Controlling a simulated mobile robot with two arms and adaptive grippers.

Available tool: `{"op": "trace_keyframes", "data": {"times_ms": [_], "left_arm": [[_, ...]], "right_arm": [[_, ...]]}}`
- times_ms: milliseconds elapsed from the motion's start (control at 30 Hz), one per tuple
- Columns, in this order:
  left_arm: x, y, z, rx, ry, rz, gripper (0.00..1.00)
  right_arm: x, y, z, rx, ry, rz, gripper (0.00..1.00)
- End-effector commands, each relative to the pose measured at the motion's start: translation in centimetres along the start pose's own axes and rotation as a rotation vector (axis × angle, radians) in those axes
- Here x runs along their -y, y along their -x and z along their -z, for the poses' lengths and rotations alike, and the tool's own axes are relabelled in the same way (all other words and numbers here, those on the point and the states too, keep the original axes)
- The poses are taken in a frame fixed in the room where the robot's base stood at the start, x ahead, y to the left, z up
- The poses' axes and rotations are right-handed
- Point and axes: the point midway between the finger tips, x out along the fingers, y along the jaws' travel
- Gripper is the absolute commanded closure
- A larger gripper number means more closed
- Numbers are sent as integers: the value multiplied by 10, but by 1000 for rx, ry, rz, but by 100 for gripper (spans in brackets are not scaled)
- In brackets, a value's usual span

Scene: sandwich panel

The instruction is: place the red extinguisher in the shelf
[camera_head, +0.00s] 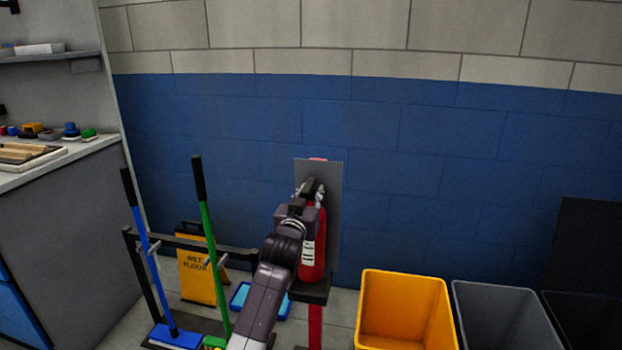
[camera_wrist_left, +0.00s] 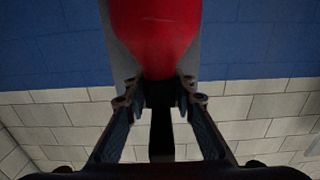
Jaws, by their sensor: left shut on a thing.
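The red extinguisher (camera_head: 314,245) is upright in front of the grey back plate (camera_head: 333,200) of the stand by the blue wall. Its bottom is at the black shelf (camera_head: 317,292) on a red post; I cannot tell whether it rests on it or hangs just above. My left gripper (camera_head: 309,190) is shut on the extinguisher's black top part, and my arm hides part of its left side. In the left wrist view the red extinguisher (camera_wrist_left: 157,35) shows between the fingertips of the left gripper (camera_wrist_left: 157,90). My right gripper is not in view.
A yellow bin (camera_head: 405,310) and a grey bin (camera_head: 505,315) stand right of the stand. A green-handled broom (camera_head: 208,230), a blue-handled broom (camera_head: 148,255) and a yellow wet floor sign (camera_head: 197,275) stand to the left. A cluttered counter (camera_head: 60,165) is at far left.

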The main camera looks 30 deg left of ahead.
Motion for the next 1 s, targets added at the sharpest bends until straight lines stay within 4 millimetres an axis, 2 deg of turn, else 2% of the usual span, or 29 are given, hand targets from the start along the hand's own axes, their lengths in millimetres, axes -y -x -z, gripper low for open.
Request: {"op": "trace_keyframes", "data": {"times_ms": [267,600,867,900,1000], "left_arm": [[0,0,-9,-20,1,-1,100],[0,0,-43,-19,0,-1,100],[0,0,-45,-20,0,-1,100],[0,0,-54,-1,0,0,74],[0,0,-54,-1,0,0,63]], "right_arm": [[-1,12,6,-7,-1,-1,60],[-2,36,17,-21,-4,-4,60],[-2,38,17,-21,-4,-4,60],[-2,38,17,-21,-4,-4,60],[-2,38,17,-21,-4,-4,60]]}}
